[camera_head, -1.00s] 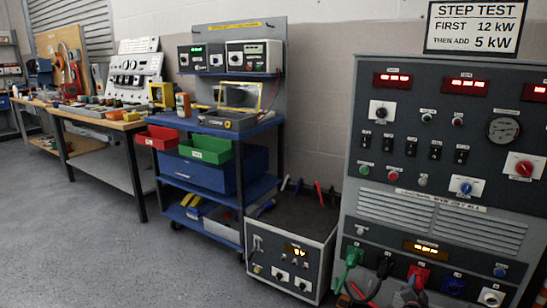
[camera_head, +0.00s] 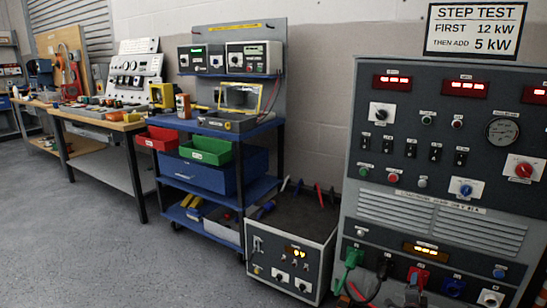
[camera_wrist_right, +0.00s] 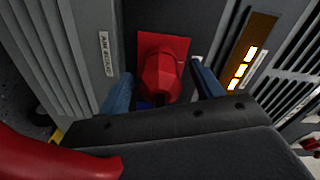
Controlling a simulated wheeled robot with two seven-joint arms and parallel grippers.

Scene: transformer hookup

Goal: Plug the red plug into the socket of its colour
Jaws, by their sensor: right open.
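The red socket (camera_head: 420,271) is in the bottom row of the grey panel at the right of the head view. In the right wrist view a red plug body (camera_wrist_right: 160,76) stands against a square red plate (camera_wrist_right: 176,45) and looks seated in it; how deep is hidden. My right gripper (camera_wrist_right: 162,88) is open, its blue fingers on either side of the red body, with gaps visible. In the head view my right gripper (camera_head: 412,292) is small and dark, just below the red socket. A red cable (camera_wrist_right: 50,150) curves close to the wrist camera. My left gripper is not in view.
A green plug (camera_head: 353,257) and a black plug (camera_head: 384,267) sit left of the red socket. A blue socket (camera_head: 453,287) and a white one (camera_head: 490,298) are to its right. A grey power unit (camera_head: 290,262) stands on the floor left of the panel.

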